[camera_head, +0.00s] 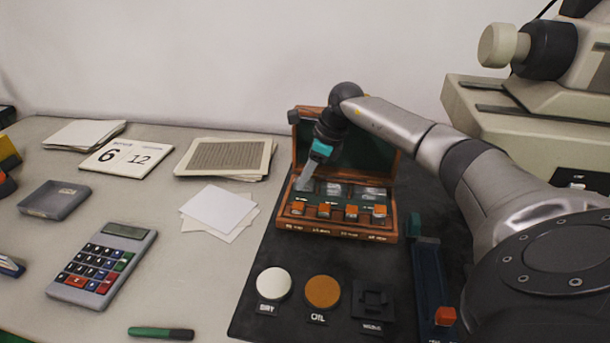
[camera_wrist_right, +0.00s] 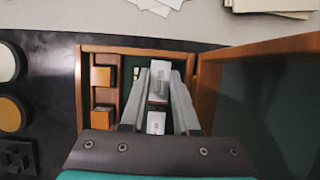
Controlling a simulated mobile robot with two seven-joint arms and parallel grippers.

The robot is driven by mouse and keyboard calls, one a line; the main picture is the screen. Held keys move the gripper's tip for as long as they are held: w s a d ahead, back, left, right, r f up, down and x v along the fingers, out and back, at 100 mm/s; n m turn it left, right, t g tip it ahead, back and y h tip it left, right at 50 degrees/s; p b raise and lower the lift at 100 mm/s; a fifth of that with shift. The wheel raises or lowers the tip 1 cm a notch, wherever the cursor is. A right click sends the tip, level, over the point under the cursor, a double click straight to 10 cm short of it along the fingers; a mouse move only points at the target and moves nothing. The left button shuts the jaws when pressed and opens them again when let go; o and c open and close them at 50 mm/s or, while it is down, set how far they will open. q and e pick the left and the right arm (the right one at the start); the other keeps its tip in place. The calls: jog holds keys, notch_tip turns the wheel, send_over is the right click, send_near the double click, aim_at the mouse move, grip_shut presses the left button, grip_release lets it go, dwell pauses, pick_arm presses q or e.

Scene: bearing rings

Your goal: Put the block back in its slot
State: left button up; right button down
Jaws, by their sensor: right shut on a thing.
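A wooden box (camera_head: 337,229) stands open on a dark mat. Its back row holds grey metal blocks, and orange pieces sit in front. My right gripper (camera_head: 304,184) reaches down into the back row at the box's left end. In the right wrist view, its two long fingers (camera_wrist_right: 159,85) are shut on a pale metal block (camera_wrist_right: 160,75) at the box's end compartment. A second pale block (camera_wrist_right: 155,123) shows nearer the gripper's base. The bottom of the held block is hidden, so I cannot tell whether it is seated. My left gripper is out of view.
The box lid (camera_wrist_right: 262,95) stands open behind the row, close to my gripper. A white disc (camera_head: 274,283), an orange disc (camera_head: 322,291) and a black holder (camera_head: 373,299) lie in front. A blue rail-like tool (camera_head: 426,280) is at right. Papers (camera_head: 219,209) and a calculator (camera_head: 103,263) lie left.

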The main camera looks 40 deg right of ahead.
jog(key=shift+f, duration=0.25)
dwell(0.7)
jog(key=c, duration=0.6)
grip_release()
